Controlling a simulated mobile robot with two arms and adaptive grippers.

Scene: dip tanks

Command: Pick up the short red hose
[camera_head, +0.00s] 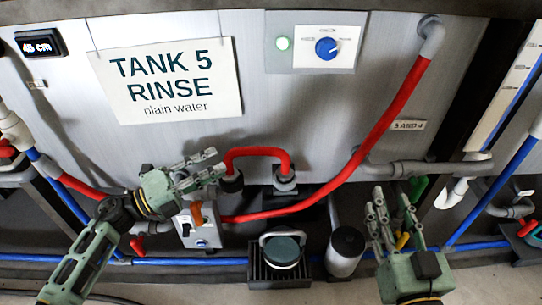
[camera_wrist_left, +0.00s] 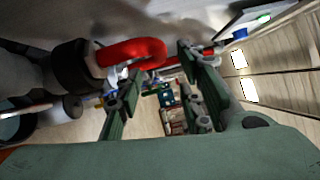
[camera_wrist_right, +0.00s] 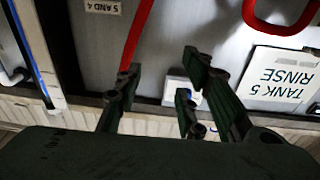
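The short red hose (camera_head: 257,152) arches between two fittings low on the tank front, below the TANK 5 RINSE sign. Its bend shows large in the left wrist view (camera_wrist_left: 135,52), just beyond the fingers. My left gripper (camera_head: 217,163) is just left of the hose's left end, fingers apart and pointing right. In the left wrist view (camera_wrist_left: 158,72) the gap between its fingers is empty of hose. My right gripper (camera_head: 392,208) is lower right, pointing up, fingers apart and empty. The right wrist view shows a red loop (camera_wrist_right: 282,14), probably this hose.
A long red hose (camera_head: 385,118) runs from the upper right fitting down below the short one. A valve box with an orange handle (camera_head: 197,215) sits below my left gripper. A pump (camera_head: 282,250), a grey cylinder (camera_head: 345,250) and blue pipes (camera_head: 190,261) are low down.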

